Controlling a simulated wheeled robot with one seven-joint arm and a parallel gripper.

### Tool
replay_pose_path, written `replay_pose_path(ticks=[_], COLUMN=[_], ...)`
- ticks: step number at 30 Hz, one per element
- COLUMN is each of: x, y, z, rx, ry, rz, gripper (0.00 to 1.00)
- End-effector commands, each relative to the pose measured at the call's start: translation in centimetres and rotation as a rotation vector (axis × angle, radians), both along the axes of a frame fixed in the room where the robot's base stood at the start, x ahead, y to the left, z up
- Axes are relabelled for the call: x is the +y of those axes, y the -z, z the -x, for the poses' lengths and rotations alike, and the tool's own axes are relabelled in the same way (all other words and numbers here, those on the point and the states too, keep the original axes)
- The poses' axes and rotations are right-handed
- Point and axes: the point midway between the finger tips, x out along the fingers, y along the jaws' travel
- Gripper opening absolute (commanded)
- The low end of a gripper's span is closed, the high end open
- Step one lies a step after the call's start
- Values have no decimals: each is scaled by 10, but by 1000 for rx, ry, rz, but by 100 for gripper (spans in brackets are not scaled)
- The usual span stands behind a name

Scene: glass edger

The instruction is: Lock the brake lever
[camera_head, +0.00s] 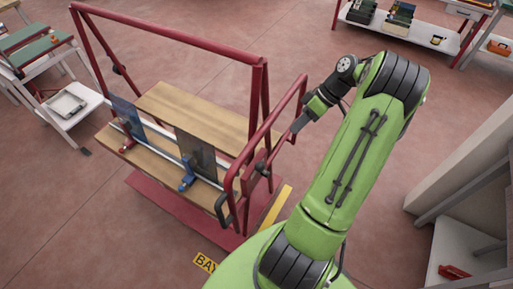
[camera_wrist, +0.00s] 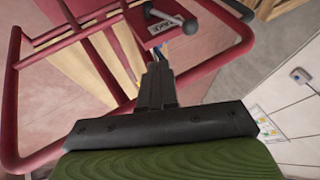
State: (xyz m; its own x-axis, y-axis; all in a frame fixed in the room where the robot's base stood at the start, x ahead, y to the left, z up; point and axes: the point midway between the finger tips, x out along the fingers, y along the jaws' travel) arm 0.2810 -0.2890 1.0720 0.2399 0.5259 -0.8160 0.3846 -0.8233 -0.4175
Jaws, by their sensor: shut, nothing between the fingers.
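The cart (camera_head: 258,100) has a red tube frame, a wooden deck and a push handle on its right side. In the wrist view, a pale label plate (camera_wrist: 162,28) with dark lettering, seemingly "BRAKE", sits on the red frame. A black round knob (camera_wrist: 189,25) shows beside it and appears to belong to the brake lever; the lever's exact tilt is unclear. In the head view, small dark fittings (camera_head: 260,168) show on the frame near the handle. My gripper (camera_head: 298,125) is shut and empty near the handle tubes. In the wrist view, its fingertips (camera_wrist: 157,68) point towards the plate, apparently apart from the knob.
Red handle tubes (camera_head: 292,105) pass close to my gripper. Dark glass panes (camera_head: 196,152) stand on the cart with a blue clamp (camera_head: 187,180) and a red clamp (camera_head: 127,144). A shelf unit (camera_head: 465,240) stands at the right.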

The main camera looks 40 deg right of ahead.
Motion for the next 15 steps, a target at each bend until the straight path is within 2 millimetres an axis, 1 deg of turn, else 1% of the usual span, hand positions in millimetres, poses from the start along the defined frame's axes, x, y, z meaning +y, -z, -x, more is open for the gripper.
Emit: replay_pose_path(ticks=[1,4,11,14,15], x=[-5,-7,-6,-3,0], y=[2,5,6,11,15], z=[3,5,5,3,2], rx=[-12,-21,-19,-19,-16], ry=[1,-3,-2,-2,-2], rz=[-10,-14,-14,-15,-17], gripper=[0,0,0,0,0])
